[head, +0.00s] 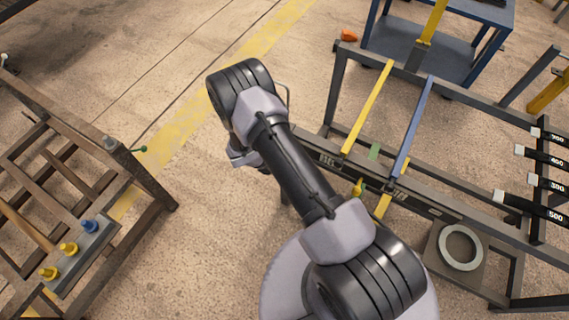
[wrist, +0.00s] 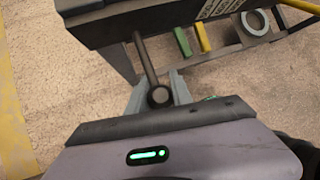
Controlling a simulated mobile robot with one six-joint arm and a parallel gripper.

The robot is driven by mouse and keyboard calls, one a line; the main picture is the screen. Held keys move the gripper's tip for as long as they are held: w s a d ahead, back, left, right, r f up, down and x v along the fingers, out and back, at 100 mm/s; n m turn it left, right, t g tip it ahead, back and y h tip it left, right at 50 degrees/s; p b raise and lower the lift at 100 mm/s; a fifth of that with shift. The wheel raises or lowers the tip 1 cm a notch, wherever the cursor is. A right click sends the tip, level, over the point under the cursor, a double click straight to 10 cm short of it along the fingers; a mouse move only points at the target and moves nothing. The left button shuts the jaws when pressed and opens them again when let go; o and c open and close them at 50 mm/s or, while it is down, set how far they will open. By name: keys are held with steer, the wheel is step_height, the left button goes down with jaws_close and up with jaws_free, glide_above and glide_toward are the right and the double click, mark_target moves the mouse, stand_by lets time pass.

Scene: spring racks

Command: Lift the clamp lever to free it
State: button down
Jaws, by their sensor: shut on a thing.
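The clamp lever (wrist: 146,60) is a dark rod with a round black knob at its near end. In the wrist view it hangs from under a dark beam, slightly tilted, with the knob towards me. My gripper (wrist: 158,98) has its two grey fingers on either side of the knob and is shut on it. In the head view my own arm crosses the middle, and I cannot make out the gripper or the lever there.
A dark metal rack (head: 450,208) stands at right, with yellow and blue bars and a grey ring (head: 460,248). Black numbered arms (head: 540,207) line its right side. A brown rack (head: 150,180) stands at left. Concrete floor (head: 200,260) is clear between them.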

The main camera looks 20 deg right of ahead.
steer(key=shift+w+d+r+p, duration=0.1)
steer(key=shift+r+p, duration=0.1)
steer(key=shift+r, duration=0.4)
steer(key=shift+w+d+r+p, duration=0.1)
steer(key=shift+r+p, duration=0.05)
steer(key=shift+r, duration=0.5)
steer(key=c, duration=1.1)
jaws_free()
steer(key=shift+s, duration=0.1)
steer(key=shift+c, duration=0.2)
steer(key=p+v, duration=0.4)
steer(key=v, duration=1.3)
steer(key=shift+r, duration=0.35)
